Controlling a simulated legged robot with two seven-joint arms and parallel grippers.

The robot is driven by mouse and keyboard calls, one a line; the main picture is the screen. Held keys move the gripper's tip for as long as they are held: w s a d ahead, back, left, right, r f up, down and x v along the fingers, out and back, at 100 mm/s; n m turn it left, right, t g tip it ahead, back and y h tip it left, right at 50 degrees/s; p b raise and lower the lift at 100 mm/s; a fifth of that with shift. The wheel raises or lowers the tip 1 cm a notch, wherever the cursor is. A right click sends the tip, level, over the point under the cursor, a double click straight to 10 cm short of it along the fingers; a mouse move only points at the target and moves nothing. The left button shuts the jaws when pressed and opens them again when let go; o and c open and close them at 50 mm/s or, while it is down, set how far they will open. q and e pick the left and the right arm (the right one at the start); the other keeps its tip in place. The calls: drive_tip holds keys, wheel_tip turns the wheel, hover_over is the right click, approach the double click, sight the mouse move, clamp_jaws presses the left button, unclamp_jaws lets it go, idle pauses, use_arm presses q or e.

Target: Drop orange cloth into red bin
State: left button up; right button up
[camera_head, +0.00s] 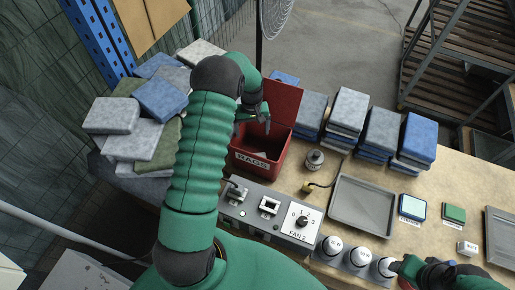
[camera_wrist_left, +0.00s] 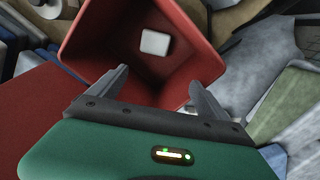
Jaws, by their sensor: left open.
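The red bin (camera_head: 262,172), marked RAGS, stands on the bench left of centre with its lid (camera_head: 285,102) raised. My left gripper (camera_head: 253,122) is over the bin's mouth, with its jaws open and nothing seen between them. In the left wrist view, the open fingers (camera_wrist_left: 157,80) point into the red bin (camera_wrist_left: 92,38). A small pale square (camera_wrist_left: 155,43) lies on the bin's floor. I see no orange cloth in either view. My right gripper (camera_head: 440,272) is partly in view at the lower right edge; its jaws cannot be made out.
Folded grey, blue and green cloths (camera_head: 135,135) are heaped left of the bin. More folded stacks (camera_head: 347,108) stand along the bench's back. A FAN 2 switch box (camera_head: 265,212) is in front of the bin. A grey tray (camera_head: 362,207) lies to the right.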

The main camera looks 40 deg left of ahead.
use_arm(q)
drive_tip(key=shift+r+b, duration=0.9)
drive_tip(key=shift+r, duration=7.65)
drive_tip(key=s+d+f+m+t, duration=0.1)
drive_tip(key=s+d+f+m, duration=0.1)
drive_tip(key=s+d+m, duration=0.2)
drive_tip(key=s+d+f+m+t, duration=0.1)
drive_tip(key=s+d+f+m, duration=0.2)
drive_tip(key=s+d, duration=0.8)
drive_tip(key=shift+s+d+f+m+t, duration=0.25)
drive_tip(key=shift+d+m, duration=1.05)
drive_tip(key=shift+d, duration=3.95)
use_arm(e)
drive_tip(key=shift+s+d+f, duration=0.1)
drive_tip(key=shift+d+f, duration=1)
drive_tip(key=shift+d, duration=0.25)
